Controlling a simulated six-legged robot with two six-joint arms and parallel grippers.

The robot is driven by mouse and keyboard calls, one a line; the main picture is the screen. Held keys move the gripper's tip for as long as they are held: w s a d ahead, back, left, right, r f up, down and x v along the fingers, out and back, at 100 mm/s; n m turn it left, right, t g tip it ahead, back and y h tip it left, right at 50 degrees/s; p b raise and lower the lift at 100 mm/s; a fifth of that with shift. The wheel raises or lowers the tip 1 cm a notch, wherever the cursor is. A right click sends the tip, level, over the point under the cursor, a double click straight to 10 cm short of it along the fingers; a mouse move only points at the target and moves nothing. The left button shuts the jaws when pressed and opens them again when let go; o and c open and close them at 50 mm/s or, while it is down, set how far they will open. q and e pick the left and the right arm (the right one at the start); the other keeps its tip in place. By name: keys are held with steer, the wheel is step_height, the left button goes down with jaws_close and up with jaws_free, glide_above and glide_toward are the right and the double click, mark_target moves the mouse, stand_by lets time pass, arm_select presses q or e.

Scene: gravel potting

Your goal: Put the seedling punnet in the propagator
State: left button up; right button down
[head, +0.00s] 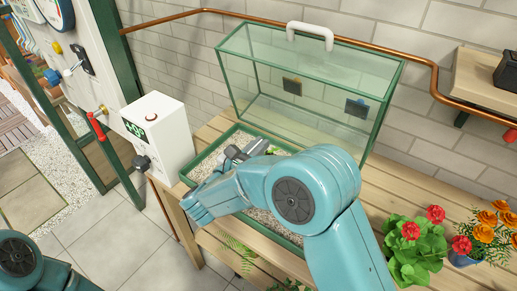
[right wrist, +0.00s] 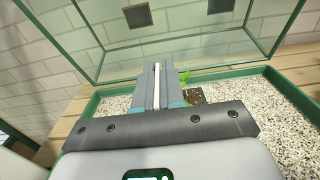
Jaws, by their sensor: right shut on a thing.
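The propagator has a green-rimmed tray (head: 203,158) filled with pale gravel, and its glass lid (head: 305,85) with a white handle stands tilted up behind it. My right gripper (head: 250,150) is over the tray, shut with a thin pale strip between its fingers. In the right wrist view the fingers (right wrist: 158,88) point towards the lid. The seedling punnet (right wrist: 197,94), dark soil with green leaves, shows just right of the fingers, low at the gravel; they hide part of it. Whether it rests on the gravel is unclear. My left gripper is out of view; only an arm part shows.
A white control box (head: 160,135) with a green display stands at the tray's left. Red flowers (head: 408,232) and orange flowers (head: 485,232) stand on the wooden bench at the right. A copper pipe (head: 410,55) runs along the brick wall behind the lid.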

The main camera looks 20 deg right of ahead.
steer(key=shift+w+f, duration=0.1)
steer(key=shift+f, duration=0.3)
steer(key=c, duration=1.7)
jaws_free()
steer(key=shift+f, duration=0.15)
steer(key=o, duration=0.5)
steer(key=shift+c, duration=0.2)
steer(key=shift+r, duration=0.2)
steer(key=shift+a, duration=0.1)
